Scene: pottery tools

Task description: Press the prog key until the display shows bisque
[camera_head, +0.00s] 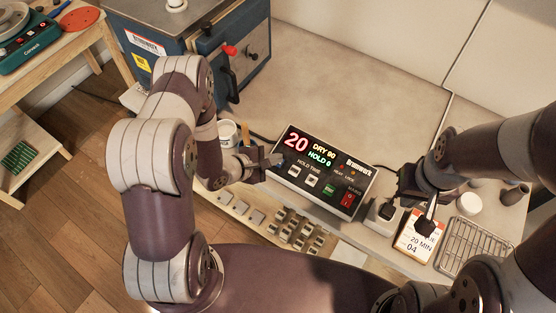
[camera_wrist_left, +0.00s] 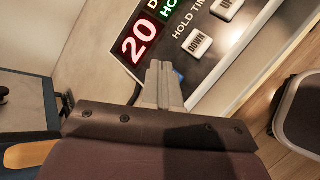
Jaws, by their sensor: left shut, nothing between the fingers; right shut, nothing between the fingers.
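The kiln controller (camera_head: 330,172) lies on the bench with its face up. Its display reads a red 20, a DRY 90 line (camera_head: 324,149) and a green HOLD 0 line; bisque is not shown. Two white keys sit under HOLD TIME; the left wrist view shows one marked DOWN (camera_wrist_left: 197,43). My left gripper (camera_head: 274,160) is shut and empty, with its tips over the controller's left end. A bit of blue (camera_wrist_left: 179,74) shows beside the tips, mostly hidden; I cannot tell whether it is the prog key or whether they touch. My right gripper (camera_head: 426,222) is shut and empty, right of the controller.
A green key (camera_head: 329,190) and red switch (camera_head: 347,198) are on the controller's right part. A blue kiln (camera_head: 190,50) stands behind left. A white cup (camera_head: 227,133) is close to my left gripper.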

